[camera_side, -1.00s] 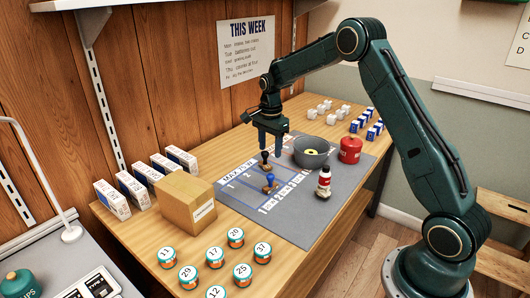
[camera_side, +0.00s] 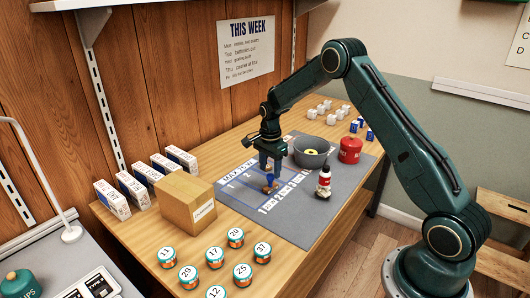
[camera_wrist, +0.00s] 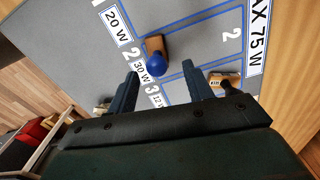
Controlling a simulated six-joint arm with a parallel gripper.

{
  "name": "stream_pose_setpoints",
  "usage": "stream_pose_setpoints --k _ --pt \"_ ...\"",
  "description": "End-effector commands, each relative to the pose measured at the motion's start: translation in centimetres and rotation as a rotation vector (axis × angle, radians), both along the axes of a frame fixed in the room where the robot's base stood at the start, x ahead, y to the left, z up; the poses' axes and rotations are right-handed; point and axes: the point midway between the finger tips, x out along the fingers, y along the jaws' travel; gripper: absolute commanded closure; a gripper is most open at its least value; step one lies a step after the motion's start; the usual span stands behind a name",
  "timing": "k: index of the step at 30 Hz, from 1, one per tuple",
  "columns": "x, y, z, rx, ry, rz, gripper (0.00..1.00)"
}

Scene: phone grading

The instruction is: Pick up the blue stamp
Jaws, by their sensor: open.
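The blue stamp has a round blue knob and a wooden base. It stands on the grey mat (camera_side: 313,222) in the side view, its base (camera_side: 268,189) showing below my gripper (camera_side: 270,176). In the wrist view the blue stamp (camera_wrist: 156,63) lies just ahead of the gap between my fingertips (camera_wrist: 160,70). My gripper is open and empty, with its fingers close above or beside the stamp's knob; I cannot tell exactly which. A second stamp with a black handle (camera_wrist: 228,86) lies right of the right finger in the wrist view; my gripper hides it in the side view.
A grey bowl (camera_side: 311,157), a red canister (camera_side: 350,150) and a red-and-white bottle (camera_side: 323,184) stand right of my gripper. A cardboard box (camera_side: 187,197) stands to the left. Several numbered jars (camera_side: 213,255) stand at the front. White and blue blocks sit at the back.

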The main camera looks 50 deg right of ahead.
Motion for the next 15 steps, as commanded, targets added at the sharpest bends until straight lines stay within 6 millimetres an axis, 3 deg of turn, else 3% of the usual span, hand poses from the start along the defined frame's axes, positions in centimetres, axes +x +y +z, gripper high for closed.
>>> stream_pose_setpoints --k 4,15 --pt "0.0 0.0 -1.2 0.0 0.001 0.0 0.49" --pt "-0.1 0.0 -1.9 0.0 0.001 0.0 0.49"
